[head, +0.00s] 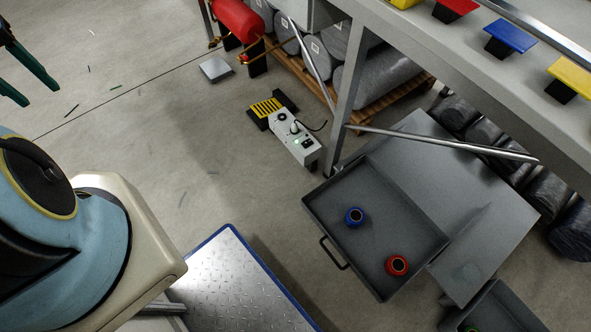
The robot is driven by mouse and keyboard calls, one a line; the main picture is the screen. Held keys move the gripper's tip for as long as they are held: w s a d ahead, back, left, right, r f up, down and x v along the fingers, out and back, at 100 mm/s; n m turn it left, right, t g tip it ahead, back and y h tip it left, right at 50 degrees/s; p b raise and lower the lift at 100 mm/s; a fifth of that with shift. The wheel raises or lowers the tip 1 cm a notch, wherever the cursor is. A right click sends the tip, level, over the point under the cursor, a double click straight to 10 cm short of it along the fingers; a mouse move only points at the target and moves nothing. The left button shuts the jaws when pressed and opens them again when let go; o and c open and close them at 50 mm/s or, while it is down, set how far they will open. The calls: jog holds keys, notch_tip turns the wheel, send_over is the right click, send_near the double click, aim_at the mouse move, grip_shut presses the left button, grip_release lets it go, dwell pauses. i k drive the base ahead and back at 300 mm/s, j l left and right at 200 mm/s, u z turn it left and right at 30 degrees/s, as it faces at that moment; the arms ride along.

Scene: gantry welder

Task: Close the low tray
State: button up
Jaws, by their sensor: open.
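A dark grey tray (318,203) stands pulled out from under a flat grey top (440,150), right of centre in the head view. Its bar handle (333,253) is on its lower left side. A blue round part (354,216) and a red round part (397,265) lie in it. A second dark tray (511,298) shows partly at the bottom right, cut off by the frame. I cannot tell which tray is the low one. My gripper (40,97) is at the top left, its two dark teal fingers apart and empty, well away from both trays.
A grey bench (440,45) with coloured blocks crosses the top right, its leg (348,90) near the tray. A white power box (293,138) and a yellow-black striped block (266,107) sit on the floor. A blue-edged tread plate (222,280) is at the bottom.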

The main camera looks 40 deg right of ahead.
aim_at(393, 224)
jog(key=i, duration=1.95)
jog(key=i+j, duration=0.1)
jog(key=i, duration=1.8)
jog(key=i+z, duration=0.1)
jog(key=z, duration=0.8)
jog(key=i+z, duration=0.15)
jog(key=z, duration=0.35)
jog(key=j+z, duration=0.1)
jog(key=z, duration=3.7)
jog(key=u, duration=0.7)
jog(key=i+l+u, duration=0.45)
jog(key=l+u, duration=0.15)
jog(key=i+l+u, duration=0.15)
jog(key=l+u, duration=0.15)
jog(key=l, duration=0.15)
jog(key=i+l, duration=0.1)
jog(key=l, duration=0.4)
jog(key=i+l+u, duration=0.1)
jog(key=l, duration=0.4)
jog(key=i+l, duration=0.15)
jog(key=l, duration=0.3)
jog(key=u, duration=0.05)
